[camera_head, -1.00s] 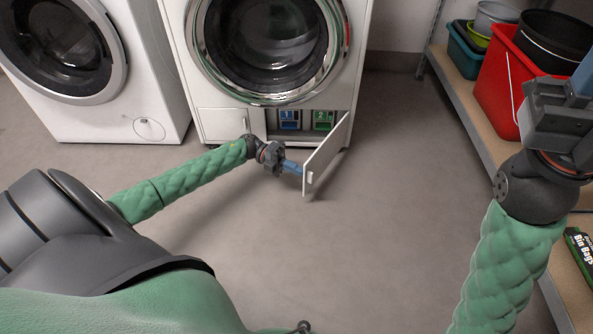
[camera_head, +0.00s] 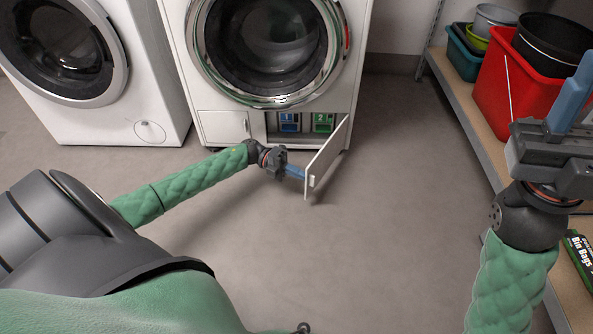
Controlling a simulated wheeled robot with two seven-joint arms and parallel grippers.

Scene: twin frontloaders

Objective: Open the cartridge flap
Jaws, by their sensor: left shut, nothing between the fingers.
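The white cartridge flap (camera_head: 328,157) stands swung out from the lower front right of the right-hand washing machine (camera_head: 196,75). In the opening behind it a blue cartridge (camera_head: 289,122) and a green cartridge (camera_head: 323,122) show. My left gripper (camera_head: 304,175) is shut and empty, its blue fingers at the inner, left-facing side of the flap. The fingertips seem to touch the flap, but I cannot be sure. My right gripper (camera_head: 568,95) is raised at the right edge, partly cut off by the frame; its jaw opening does not show clearly.
A second washing machine (camera_head: 150,108) stands at the left. A shelf (camera_head: 463,95) at the right holds a red bin (camera_head: 490,95), a teal tub (camera_head: 464,55) and a bin bag box (camera_head: 578,250). The floor (camera_head: 350,250) in the middle is clear.

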